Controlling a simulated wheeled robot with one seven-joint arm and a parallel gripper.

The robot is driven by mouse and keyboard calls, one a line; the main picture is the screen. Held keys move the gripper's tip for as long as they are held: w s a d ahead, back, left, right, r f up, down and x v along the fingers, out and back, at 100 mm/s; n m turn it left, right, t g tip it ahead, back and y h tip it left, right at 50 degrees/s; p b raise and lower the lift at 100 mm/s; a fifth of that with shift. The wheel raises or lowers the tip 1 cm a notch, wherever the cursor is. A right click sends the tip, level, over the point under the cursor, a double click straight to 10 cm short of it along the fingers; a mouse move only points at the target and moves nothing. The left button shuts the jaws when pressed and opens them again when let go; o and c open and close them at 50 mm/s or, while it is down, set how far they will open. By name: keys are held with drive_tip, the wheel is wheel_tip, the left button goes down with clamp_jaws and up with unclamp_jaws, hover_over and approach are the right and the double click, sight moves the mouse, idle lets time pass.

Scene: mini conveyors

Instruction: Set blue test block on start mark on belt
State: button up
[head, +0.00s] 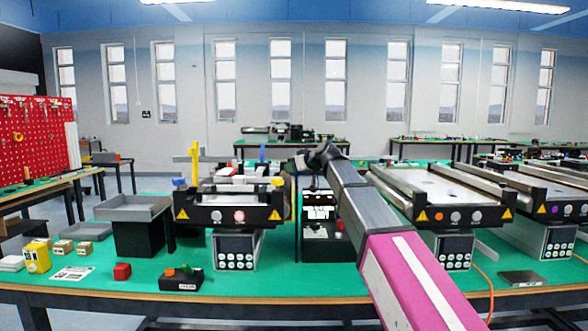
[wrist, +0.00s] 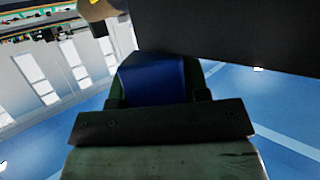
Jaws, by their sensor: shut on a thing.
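My gripper (wrist: 158,97) is shut on the blue test block (wrist: 154,77), which sits between its two dark fingers in the wrist view. In the head view my arm reaches from the lower right to a dark wrist near the middle; the fingers and held block cannot be made out there. A mini conveyor (head: 228,216) with a black end plate stands left of my wrist on the green bench. Its belt is seen edge-on, and I cannot make out a start mark. Another conveyor (head: 440,190) stands to the right, partly behind my arm.
A grey tray (head: 118,208) on a black stand is left of the conveyor. A yellow post (head: 195,161) rises by the conveyor. A metal plate (head: 522,278) lies front right.

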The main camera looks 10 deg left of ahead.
drive_tip(key=o, duration=0.9)
drive_tip(key=shift+f, duration=0.1)
drive_tip(key=shift+o, duration=0.2)
